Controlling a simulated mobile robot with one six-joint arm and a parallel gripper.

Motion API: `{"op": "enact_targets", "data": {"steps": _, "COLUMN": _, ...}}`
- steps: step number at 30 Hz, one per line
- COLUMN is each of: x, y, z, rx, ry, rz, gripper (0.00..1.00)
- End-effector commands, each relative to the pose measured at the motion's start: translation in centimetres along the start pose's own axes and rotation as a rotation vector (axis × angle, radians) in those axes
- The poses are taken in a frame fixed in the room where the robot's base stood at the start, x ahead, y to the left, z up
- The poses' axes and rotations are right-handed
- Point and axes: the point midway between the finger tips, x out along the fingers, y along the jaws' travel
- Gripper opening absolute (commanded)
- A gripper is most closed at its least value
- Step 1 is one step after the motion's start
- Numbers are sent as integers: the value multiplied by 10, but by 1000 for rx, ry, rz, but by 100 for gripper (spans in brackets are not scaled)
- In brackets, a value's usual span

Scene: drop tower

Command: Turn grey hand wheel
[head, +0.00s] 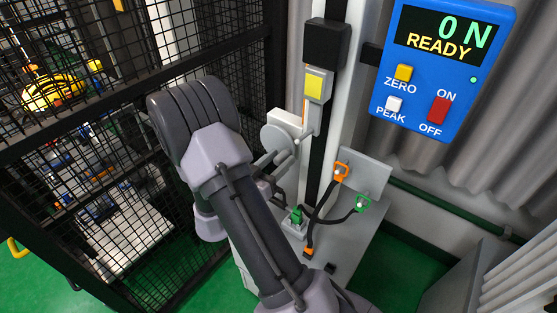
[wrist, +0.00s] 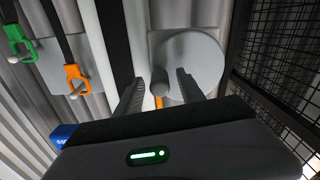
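The grey hand wheel (head: 279,137) is a round light-grey disc on a square plate, beside the upright rail in the head view. In the wrist view the disc (wrist: 205,62) fills the upper middle, with a grey rounded knob (wrist: 160,80) in front of its left part. My gripper (wrist: 160,77) is open, its two dark ribbed fingers on either side of the knob. A gap shows on each side, so neither finger seems to touch it. In the head view my arm hides much of my gripper, and its fingers show just below the wheel.
A black mesh cage (head: 222,45) stands close left of my arm. A blue display box (head: 432,68) reading 0 N READY hangs at upper right. Orange (head: 341,171) and green (head: 362,203) clips with black cables sit on a grey plate right of the rail.

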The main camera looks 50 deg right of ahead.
Motion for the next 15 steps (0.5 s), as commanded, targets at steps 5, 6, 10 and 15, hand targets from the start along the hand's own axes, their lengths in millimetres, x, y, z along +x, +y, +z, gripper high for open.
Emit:
{"op": "enact_targets", "data": {"steps": 5, "x": -2, "y": 0, "z": 0, "rx": 0, "ry": 0, "rz": 0, "gripper": 46}}
{"op": "enact_targets", "data": {"steps": 6, "x": -5, "y": 0, "z": 0, "rx": 0, "ry": 0, "rz": -1, "gripper": 46}}
{"op": "enact_targets", "data": {"steps": 10, "x": -31, "y": -1, "z": -1, "rx": -2, "ry": 0, "rz": -6, "gripper": 46}}
{"op": "enact_targets", "data": {"steps": 15, "x": -83, "y": -2, "z": -2, "rx": -2, "ry": 1, "rz": -8, "gripper": 46}}
